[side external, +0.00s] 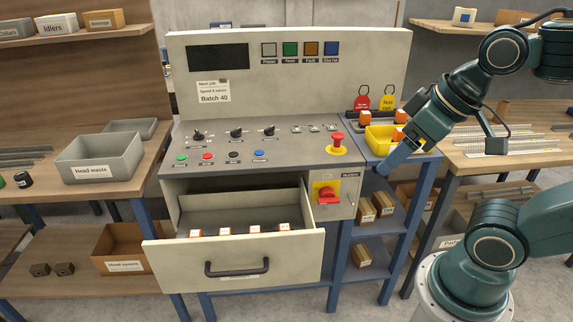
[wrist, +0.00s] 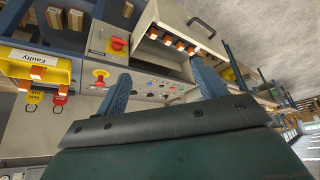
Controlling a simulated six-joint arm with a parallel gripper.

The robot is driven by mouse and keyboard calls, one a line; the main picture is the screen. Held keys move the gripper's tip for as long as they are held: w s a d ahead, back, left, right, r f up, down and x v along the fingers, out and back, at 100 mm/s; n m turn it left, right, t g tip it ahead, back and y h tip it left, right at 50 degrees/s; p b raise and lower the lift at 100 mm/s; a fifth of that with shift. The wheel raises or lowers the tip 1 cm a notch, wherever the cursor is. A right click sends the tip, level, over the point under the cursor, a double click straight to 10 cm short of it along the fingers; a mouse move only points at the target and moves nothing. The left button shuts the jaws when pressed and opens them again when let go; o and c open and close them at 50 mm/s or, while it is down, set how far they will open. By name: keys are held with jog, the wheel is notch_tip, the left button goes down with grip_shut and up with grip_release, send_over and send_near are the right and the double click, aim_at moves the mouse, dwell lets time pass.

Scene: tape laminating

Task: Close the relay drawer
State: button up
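The relay drawer (side external: 175,262) is pulled out of the grey control console, with a dark bar handle (side external: 237,267) on its front. Several white and orange relays (side external: 225,231) stand in a row inside it. In the wrist view the open drawer (wrist: 178,12) shows at the top, with its handle (wrist: 201,27) and the relays. My gripper (side external: 386,169) is raised right of the console, beside the yellow bin and apart from the drawer. In the wrist view the two blue fingers of my gripper (wrist: 164,82) are spread, with nothing held between them.
The console top (side external: 255,151) carries knobs, buttons and a red emergency stop (side external: 337,143). A red rotary switch (side external: 328,193) sits right of the drawer opening. A grey waste bin (side external: 100,159) stands left. Space before the drawer looks clear.

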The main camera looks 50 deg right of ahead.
jog(key=shift+w, duration=0.15)
jog(key=c, duration=0.7)
jog(key=shift+w+a+r, duration=0.1)
jog(key=shift+w+a, duration=0.1)
jog(key=shift+w, duration=0.5)
jog(key=n+g+h, duration=0.2)
jog(key=n+g, duration=0.2)
jog(key=n, duration=0.5)
send_over(237, 272)
jog(key=s+a, duration=0.2)
jog(key=s+a+f+x, duration=0.1)
jog(key=s+a+x, duration=0.15)
jog(key=x, duration=1.55)
jog(key=shift+a+r, duration=0.1)
jog(key=shift+a, duration=0.2)
jog(key=x, duration=1.3)
jog(key=shift+a+f, duration=0.2)
jog(key=shift+f, duration=0.25)
